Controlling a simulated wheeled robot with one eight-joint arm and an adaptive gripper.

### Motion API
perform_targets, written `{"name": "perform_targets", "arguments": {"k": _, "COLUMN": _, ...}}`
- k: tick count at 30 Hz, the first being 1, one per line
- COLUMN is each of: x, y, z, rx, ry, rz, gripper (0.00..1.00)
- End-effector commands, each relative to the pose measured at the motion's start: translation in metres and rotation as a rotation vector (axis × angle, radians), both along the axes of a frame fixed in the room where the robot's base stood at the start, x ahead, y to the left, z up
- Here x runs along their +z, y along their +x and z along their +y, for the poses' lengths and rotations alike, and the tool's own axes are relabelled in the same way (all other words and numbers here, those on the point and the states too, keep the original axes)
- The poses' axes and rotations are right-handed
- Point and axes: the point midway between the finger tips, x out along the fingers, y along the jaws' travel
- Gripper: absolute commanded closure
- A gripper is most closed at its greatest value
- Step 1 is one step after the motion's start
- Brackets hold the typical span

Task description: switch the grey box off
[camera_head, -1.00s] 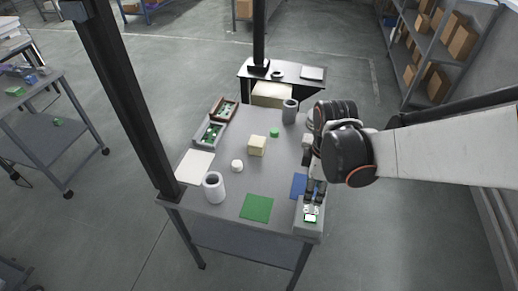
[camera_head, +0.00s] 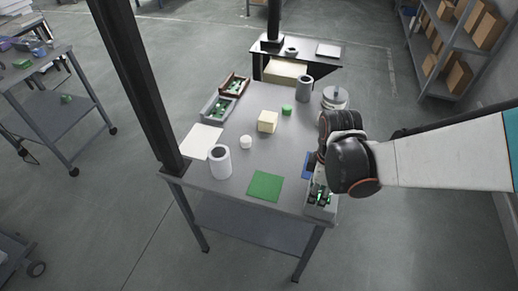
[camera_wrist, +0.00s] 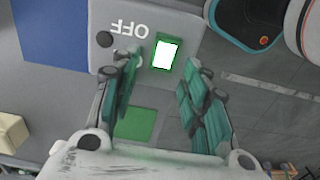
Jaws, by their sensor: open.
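The grey box (camera_head: 313,211) stands at the near right corner of the table in the head view, partly hidden by my gripper. In the wrist view the grey box (camera_wrist: 99,58) shows its top, with the upside-down word OFF. A green-framed switch with a bright white face (camera_wrist: 166,54) and a dark round spot (camera_wrist: 104,40) sit on it. My gripper (camera_head: 319,196) is open over the box. In the wrist view my gripper (camera_wrist: 160,90) has its green-padded fingers apart, the switch appearing beyond and between them. Contact with the box cannot be told.
A blue mat (camera_head: 306,166) adjoins the box and a green mat (camera_head: 265,186) lies to its left. A white cylinder (camera_head: 220,164), a cream block (camera_head: 267,121), a grey cylinder (camera_head: 303,88) and trays (camera_head: 217,109) stand on the table (camera_head: 236,201). Open floor lies right.

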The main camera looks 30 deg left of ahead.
Motion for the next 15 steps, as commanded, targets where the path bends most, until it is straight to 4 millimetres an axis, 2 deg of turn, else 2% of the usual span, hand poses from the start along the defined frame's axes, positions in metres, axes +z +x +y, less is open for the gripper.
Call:
{"name": "perform_targets", "arguments": {"k": 7, "x": -0.0004, "y": 0.0007, "z": 0.0011, "rx": 0.001, "ry": 0.0, "rz": 0.0, "gripper": 0.61}}
{"name": "perform_targets", "arguments": {"k": 12, "x": -0.0004, "y": 0.0008, "z": 0.0011, "rx": 0.001, "ry": 0.0, "rz": 0.0, "gripper": 0.99}}
{"name": "perform_targets", "arguments": {"k": 15, "x": -0.0005, "y": 0.0008, "z": 0.0011, "rx": 0.001, "ry": 0.0, "rz": 0.0, "gripper": 1.0}}
